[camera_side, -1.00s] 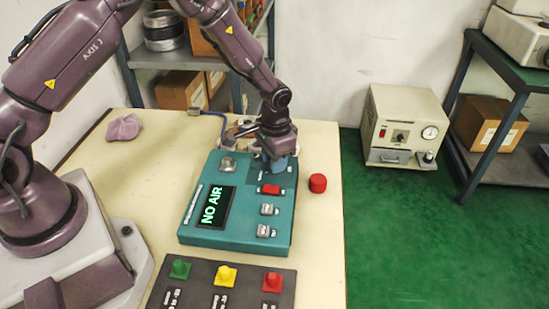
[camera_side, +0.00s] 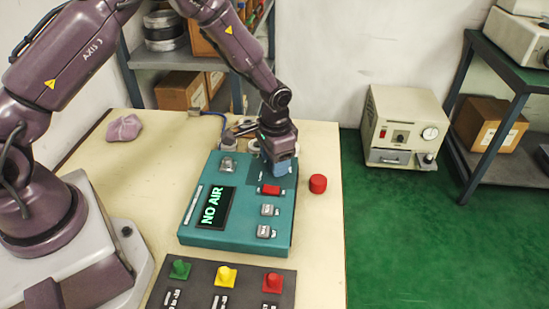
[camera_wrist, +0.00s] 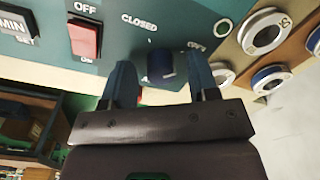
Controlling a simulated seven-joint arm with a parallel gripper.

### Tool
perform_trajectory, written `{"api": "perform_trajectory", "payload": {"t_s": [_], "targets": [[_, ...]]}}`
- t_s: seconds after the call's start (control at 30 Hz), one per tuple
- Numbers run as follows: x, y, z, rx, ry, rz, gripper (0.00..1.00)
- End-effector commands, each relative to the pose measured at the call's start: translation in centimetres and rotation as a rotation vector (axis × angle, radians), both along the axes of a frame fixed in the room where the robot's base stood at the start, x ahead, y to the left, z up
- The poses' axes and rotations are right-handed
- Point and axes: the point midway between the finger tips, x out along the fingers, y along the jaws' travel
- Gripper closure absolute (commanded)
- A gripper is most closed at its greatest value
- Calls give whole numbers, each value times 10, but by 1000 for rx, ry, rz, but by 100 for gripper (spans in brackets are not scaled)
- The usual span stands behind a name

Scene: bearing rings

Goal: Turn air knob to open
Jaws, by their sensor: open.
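The dark blue air knob (camera_wrist: 160,66) is on the teal panel in the wrist view, between a CLOSED label and a partly covered label on its right. Its setting is hard to read. My gripper (camera_wrist: 160,59) is open, with one blue finger on each side of the knob; I cannot tell whether either touches it. In the side view, my gripper (camera_side: 281,169) is at the panel's far right corner and hides the knob. The teal control box (camera_side: 222,238) has a display (camera_side: 213,207) reading NO AIR.
A red switch (camera_side: 270,189) marked OFF/ON is close to my gripper. Bearing rings (camera_wrist: 265,32) lie beside the box. A red cylinder (camera_side: 318,184) stands to its right. A dark button panel (camera_side: 205,288) is in front.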

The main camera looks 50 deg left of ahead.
Motion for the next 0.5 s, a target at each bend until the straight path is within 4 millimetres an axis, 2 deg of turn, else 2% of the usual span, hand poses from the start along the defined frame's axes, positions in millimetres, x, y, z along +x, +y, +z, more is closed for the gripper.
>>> {"api": "perform_trajectory", "payload": {"t_s": [0.17,0.27,0.5], "targets": [[0,0,9,0,-1,1,46],[0,-1,25,-1,-3,0,46],[0,-3,79,0,-6,0,46]]}}
